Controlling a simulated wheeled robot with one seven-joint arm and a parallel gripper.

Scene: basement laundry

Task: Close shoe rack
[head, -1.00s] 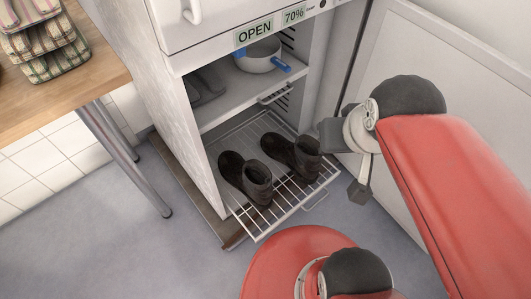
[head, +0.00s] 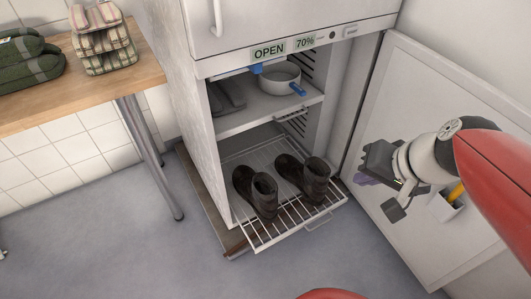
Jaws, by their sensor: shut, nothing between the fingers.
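The shoe rack (head: 262,236) is a white wire shelf pulled part way out of the bottom of a white cabinet (head: 205,150). It has a small handle (head: 320,222) on its front edge. A pair of dark boots (head: 262,196) stands upright on it. My gripper (head: 382,182) is at the right, in front of the open door panel, apart from the rack and to the right of its handle. It is shut, and I see nothing held in it; its fingertips are small in view.
An open white door (head: 385,85) with a bin holding a yellow item stands at the right, behind my arm. A pan (head: 280,78) sits on the upper shelf. A wooden table (head: 140,78) with folded cloths stands at the left. The floor before the rack is clear.

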